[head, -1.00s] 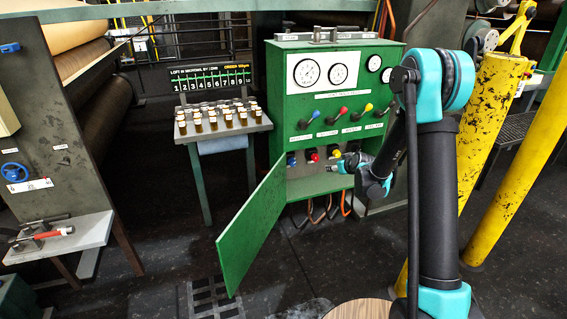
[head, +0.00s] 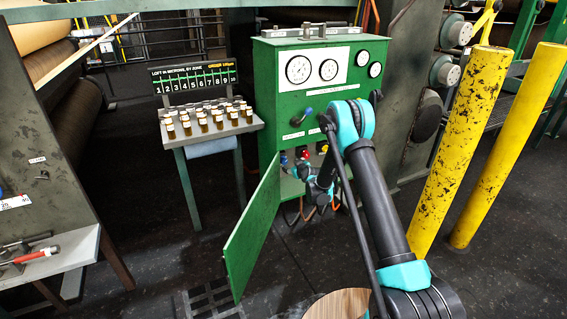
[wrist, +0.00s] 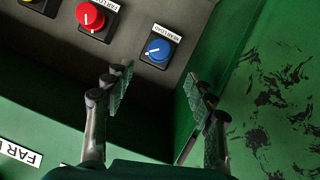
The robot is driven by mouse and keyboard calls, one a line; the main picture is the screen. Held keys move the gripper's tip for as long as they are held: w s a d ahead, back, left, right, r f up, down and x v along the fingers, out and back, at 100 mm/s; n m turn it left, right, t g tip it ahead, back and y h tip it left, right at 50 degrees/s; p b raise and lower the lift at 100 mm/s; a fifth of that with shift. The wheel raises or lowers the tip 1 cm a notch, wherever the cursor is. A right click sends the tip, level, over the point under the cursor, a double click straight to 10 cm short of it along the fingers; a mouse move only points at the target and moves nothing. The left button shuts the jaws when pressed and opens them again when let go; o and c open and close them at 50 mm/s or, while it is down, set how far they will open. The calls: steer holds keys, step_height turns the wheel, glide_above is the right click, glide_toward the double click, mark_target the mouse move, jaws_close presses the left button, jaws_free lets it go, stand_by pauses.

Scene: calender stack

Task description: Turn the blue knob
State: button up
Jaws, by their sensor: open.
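The blue knob (wrist: 158,50) is on a dark panel, on a square black base with a white pointer line and a label above it. In the head view the blue knob (head: 284,160) is small, at the lower left of the green cabinet (head: 290,100). My gripper (wrist: 158,84) is open and empty in the wrist view. Its two fingers are spread below the knob on either side, apart from it. In the head view my gripper (head: 304,171) is small and partly hidden near the knobs.
A red knob (wrist: 92,16) is left of the blue one, with a yellow knob (wrist: 30,2) partly cut off beyond it. The open green door (head: 252,232) stands left of my arm. A table (head: 180,140) with small bottles is farther left.

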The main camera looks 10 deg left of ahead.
mark_target(285, 161)
steer(key=x, duration=1.2)
steer(key=shift+w, duration=0.15)
steer(key=c, duration=1.2)
steer(key=shift+o, duration=0.2)
steer(key=shift+n+t+h, duration=0.3)
steer(key=shift+n+h, duration=0.1)
steer(key=shift+n, duration=0.3)
steer(key=o, duration=1.2)
steer(key=shift+c, duration=0.2)
steer(key=v, duration=1.2)
